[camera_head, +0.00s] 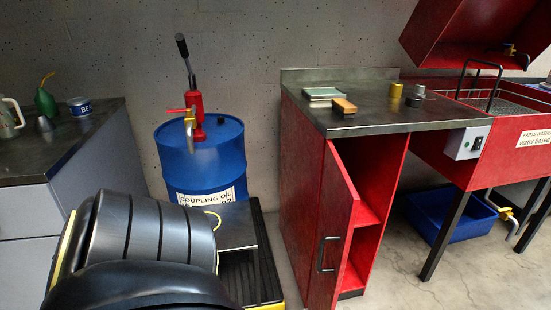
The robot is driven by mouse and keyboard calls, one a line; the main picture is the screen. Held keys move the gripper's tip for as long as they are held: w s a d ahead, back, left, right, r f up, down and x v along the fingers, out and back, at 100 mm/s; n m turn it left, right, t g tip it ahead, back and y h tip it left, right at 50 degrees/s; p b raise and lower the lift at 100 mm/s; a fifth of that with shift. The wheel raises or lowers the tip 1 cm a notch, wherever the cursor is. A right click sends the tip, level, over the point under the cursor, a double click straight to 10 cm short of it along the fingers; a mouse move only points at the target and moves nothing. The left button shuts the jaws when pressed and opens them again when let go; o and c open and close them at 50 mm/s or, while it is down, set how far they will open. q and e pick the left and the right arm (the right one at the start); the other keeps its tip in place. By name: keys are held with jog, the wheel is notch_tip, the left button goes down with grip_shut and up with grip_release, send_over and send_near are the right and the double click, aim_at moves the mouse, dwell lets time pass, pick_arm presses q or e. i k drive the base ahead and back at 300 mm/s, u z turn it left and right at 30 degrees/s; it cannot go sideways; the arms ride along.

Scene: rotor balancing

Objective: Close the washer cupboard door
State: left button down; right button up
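The red washer cupboard (375,160) stands right of the middle in the head view, under a dark metal worktop (400,112). Its red door (333,235) is partly open and swings out toward me, hinged on the left side of the opening. A black bar handle (326,254) is on the door's outer face. Red shelves (366,213) show inside, and I see nothing standing on the visible part. Neither gripper is in view.
A blue oil drum (205,160) with a red hand pump stands left of the cupboard on a black-and-yellow pallet (262,262). A red parts washer (500,140) with a blue bin (450,213) beneath stands right. Concrete floor (395,270) is clear before the cupboard's right side.

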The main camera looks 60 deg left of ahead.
aim_at(339, 201)
jog(key=k, duration=0.2)
jog(key=u, duration=1.55)
jog(key=i, duration=1)
jog(key=u, duration=0.35)
jog(key=k, duration=1.3)
jog(key=z, duration=0.5)
jog(key=i, duration=1)
